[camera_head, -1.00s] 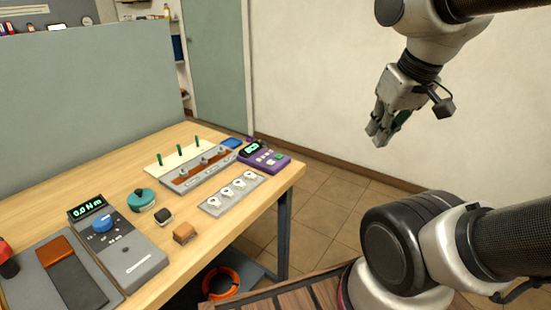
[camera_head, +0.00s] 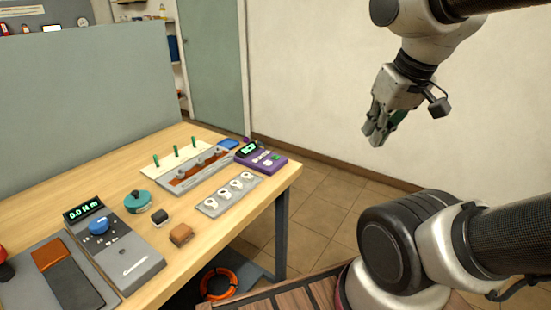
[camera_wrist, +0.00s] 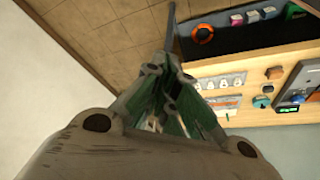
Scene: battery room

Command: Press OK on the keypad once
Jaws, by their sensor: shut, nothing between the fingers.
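A purple keypad (camera_head: 259,160) lies at the far right corner of the wooden table, with a lit green display, several small pale buttons and one green button (camera_head: 275,157). The lettering on its buttons is too small to read. My gripper (camera_head: 374,139) is raised to the right of the table, well apart from the keypad, in front of the pale wall. Its fingers are shut and empty. In the wrist view my gripper (camera_wrist: 168,72) fills the middle, and I cannot make out the keypad behind it.
The table (camera_head: 206,244) also holds a plate with white hooks (camera_head: 229,194), a slotted grey rack (camera_head: 197,171), a teal round item (camera_head: 138,201) and a grey meter (camera_head: 122,250). An orange ring (camera_head: 219,283) lies below. The floor right of the table is clear.

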